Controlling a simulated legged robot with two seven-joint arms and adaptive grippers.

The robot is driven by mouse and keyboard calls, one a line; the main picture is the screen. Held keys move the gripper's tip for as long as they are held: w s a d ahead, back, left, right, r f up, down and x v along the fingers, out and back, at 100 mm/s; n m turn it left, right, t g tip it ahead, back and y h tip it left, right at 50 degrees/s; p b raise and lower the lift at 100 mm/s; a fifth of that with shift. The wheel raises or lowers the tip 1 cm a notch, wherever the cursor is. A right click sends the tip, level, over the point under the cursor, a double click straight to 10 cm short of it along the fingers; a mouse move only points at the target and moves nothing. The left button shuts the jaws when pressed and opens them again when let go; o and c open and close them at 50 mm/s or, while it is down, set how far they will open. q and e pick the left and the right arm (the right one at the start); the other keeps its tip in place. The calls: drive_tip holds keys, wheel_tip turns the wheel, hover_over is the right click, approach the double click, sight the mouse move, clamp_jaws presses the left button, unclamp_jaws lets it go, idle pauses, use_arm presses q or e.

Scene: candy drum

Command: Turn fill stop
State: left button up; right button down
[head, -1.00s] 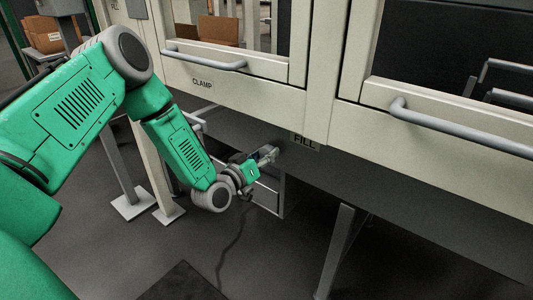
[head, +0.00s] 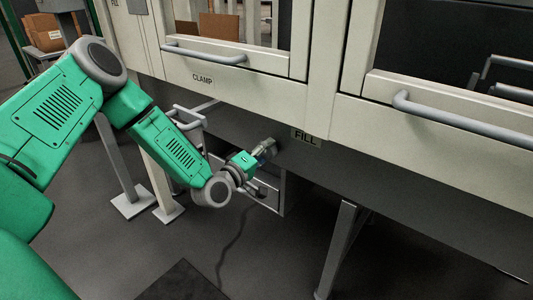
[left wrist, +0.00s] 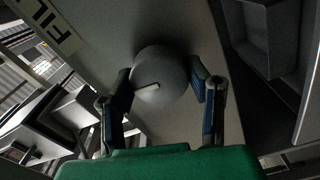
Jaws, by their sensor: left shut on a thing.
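The fill knob (left wrist: 162,72) is a round grey knob with a pale pointer line, in the middle of the left wrist view. My left gripper (left wrist: 162,88) has its blue-padded fingers on both sides of the knob and is shut on it. In the head view my left gripper (head: 262,153) reaches the dark panel just left of the FILL label (head: 306,138), and the knob is mostly hidden by the fingers there. The FILL label also shows at the upper left of the left wrist view (left wrist: 45,40). My right gripper is in neither view.
A cream cabinet frame with grey handles (head: 205,56) hangs above the panel, with a CLAMP label (head: 202,77). A grey box-like frame (head: 272,196) stands below my left gripper. A support leg (head: 340,245) stands to the right. The floor is dark.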

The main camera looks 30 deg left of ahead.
use_arm(q)
drive_tip(key=shift+s+f+n, duration=0.25)
drive_tip(key=shift+f+n, duration=0.2)
drive_tip(key=shift+n, duration=0.15)
drive_tip(key=o, duration=1.2)
drive_tip(key=shift+c, duration=0.2)
drive_tip(key=shift+w+a+r, duration=0.1)
drive_tip(key=shift+w+r, duration=0.05)
drive_tip(key=s+a, duration=0.1)
drive_tip(key=s, duration=1.1)
